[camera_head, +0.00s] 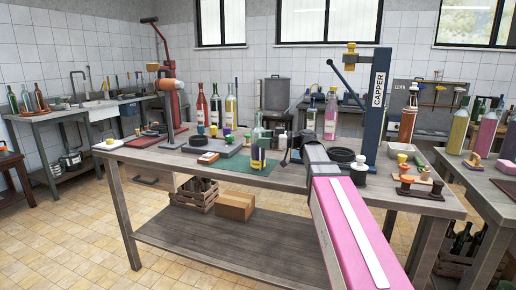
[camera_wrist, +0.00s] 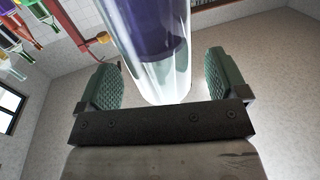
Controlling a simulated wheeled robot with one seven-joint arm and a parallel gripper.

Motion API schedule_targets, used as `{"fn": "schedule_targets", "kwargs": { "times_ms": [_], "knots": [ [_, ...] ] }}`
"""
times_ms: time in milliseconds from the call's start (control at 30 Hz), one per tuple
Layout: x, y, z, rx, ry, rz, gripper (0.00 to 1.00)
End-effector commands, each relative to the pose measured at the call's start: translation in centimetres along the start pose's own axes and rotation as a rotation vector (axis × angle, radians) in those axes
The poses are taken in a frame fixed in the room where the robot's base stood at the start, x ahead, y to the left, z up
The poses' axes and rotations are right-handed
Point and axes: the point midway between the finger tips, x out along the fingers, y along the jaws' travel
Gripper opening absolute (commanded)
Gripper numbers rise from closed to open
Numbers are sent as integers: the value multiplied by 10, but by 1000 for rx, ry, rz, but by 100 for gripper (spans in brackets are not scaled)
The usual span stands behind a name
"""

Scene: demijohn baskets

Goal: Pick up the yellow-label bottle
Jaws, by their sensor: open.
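A clear glass bottle (camera_head: 258,134) stands upright on a green mat on the workbench, with yellow and dark blue patches low on its body. My gripper (camera_head: 286,156) is just right of it, partly hidden by my own arm. In the wrist view a clear glass bottle (camera_wrist: 150,60) with a dark purple-blue band rises between the two green finger pads of my gripper (camera_wrist: 161,78). The gripper is open, with gaps between the pads and the glass. No yellow shows on the bottle in the wrist view; I cannot tell whether its label wraps around.
The blue capper (camera_head: 376,105) rises to the right, near a black ring (camera_head: 341,155) and a white-topped piece (camera_head: 359,168).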

Motion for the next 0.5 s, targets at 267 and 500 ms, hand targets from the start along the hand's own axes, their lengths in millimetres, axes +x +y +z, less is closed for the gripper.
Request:
{"fn": "schedule_targets", "kwargs": {
  "times_ms": [267, 500],
  "knots": [
    [23, 0, 0, 0, 0, 0, 92],
    [22, 0, 0, 0, 0, 0, 56]
  ]
}}
